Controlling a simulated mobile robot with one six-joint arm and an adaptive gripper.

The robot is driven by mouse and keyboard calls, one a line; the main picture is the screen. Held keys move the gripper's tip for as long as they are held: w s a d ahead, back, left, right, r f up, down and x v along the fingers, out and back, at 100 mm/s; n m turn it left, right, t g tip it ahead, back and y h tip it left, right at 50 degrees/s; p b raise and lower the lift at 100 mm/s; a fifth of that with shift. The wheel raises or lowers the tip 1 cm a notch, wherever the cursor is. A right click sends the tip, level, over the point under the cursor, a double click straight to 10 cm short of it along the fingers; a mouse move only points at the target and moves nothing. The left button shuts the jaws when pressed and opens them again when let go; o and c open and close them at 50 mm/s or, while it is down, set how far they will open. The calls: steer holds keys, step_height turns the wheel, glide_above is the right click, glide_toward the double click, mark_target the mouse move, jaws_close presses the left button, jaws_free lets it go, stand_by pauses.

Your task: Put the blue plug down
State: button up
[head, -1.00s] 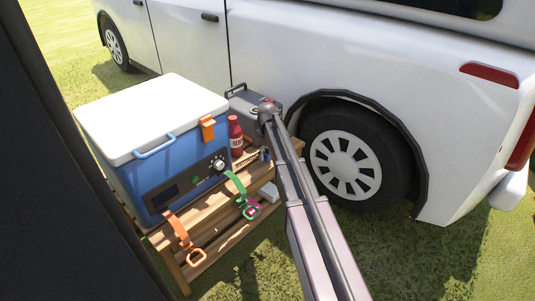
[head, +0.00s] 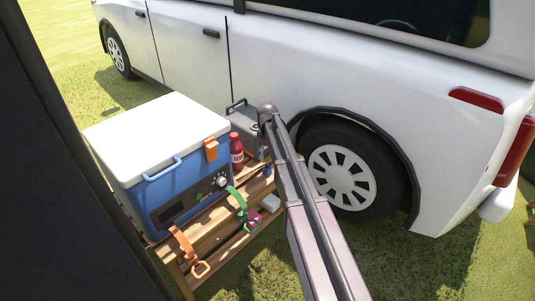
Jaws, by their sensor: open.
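A small blue piece (head: 267,170), which looks like the blue plug, shows at the right end of the wooden bench, close beside my arm. It is too small to tell whether it lies on the wood or touches anything. My gripper (head: 263,148) is small and mostly hidden by my arm, just above the blue piece. It is open, and the blue piece appears below it rather than clearly between its fingers.
A blue cooler box (head: 150,201) with a white lid fills the bench (head: 212,222). A red bottle (head: 236,152) and a grey box (head: 240,118) stand near my gripper. Orange and green straps hang at the front. A white van (head: 290,75) stands close behind; grass lies in front.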

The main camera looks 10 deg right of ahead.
mark_target(268, 165)
steer(key=shift+r+p, duration=1.9)
steer(key=shift+r, duration=0.3)
steer(key=s+m, duration=0.7)
steer(key=s, duration=2.2)
steer(key=shift+r, duration=0.15)
step_height(268, 165, up, 35)
steer(key=p, duration=3.5)
steer(key=shift+r+p, duration=0.2)
steer(key=shift+p, duration=0.1)
